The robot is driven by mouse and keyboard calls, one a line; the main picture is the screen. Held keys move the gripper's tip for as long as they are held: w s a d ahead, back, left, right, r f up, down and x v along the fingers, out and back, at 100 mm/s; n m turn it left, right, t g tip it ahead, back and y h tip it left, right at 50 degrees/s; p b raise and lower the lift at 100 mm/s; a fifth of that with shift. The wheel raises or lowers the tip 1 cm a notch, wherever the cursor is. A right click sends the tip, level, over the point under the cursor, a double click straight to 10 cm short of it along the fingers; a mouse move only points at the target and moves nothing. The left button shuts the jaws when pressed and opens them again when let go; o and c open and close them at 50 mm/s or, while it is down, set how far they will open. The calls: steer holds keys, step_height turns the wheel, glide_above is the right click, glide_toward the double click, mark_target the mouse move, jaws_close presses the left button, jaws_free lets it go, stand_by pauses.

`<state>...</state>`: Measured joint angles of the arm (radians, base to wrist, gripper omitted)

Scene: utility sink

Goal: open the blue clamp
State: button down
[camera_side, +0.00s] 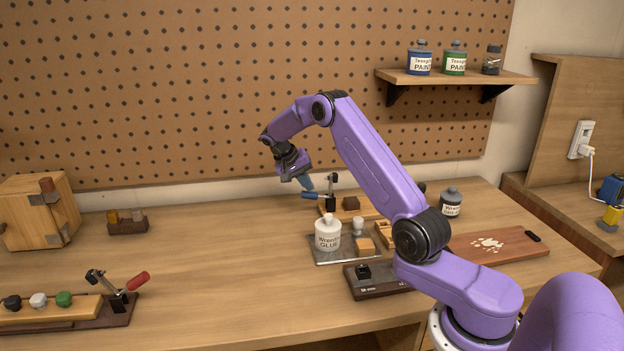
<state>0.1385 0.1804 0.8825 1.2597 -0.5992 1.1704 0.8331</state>
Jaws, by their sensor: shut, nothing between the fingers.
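The blue clamp has a blue handle (314,195) that lies nearly level, pointing left. Its black metal body (330,191) stands upright on a wooden base behind the tray. My gripper (307,186) is shut and empty, tilted downward. Its blue fingertips are right at the handle in the picture; I cannot tell whether they touch it. The lower part of the clamp is partly hidden by the items in front.
A red-handled clamp (122,293) stands at front left. A white glue bottle (328,233) and small blocks sit on a metal tray (330,258) in front of the blue clamp. A shelf (455,76) holds jars. The table's left middle is clear.

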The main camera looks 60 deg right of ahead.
steer(key=shift+w+a+f, duration=0.2)
steer(key=shift+a+f, duration=0.05)
steer(key=shift+f, duration=0.2)
steer(key=shift+a+f, duration=0.1)
steer(key=shift+f, duration=0.1)
steer(key=s+d+r+v, duration=0.1)
steer(key=v, duration=1.2)
steer(key=shift+s+d+r, duration=0.2)
steer(key=shift+r, duration=0.05)
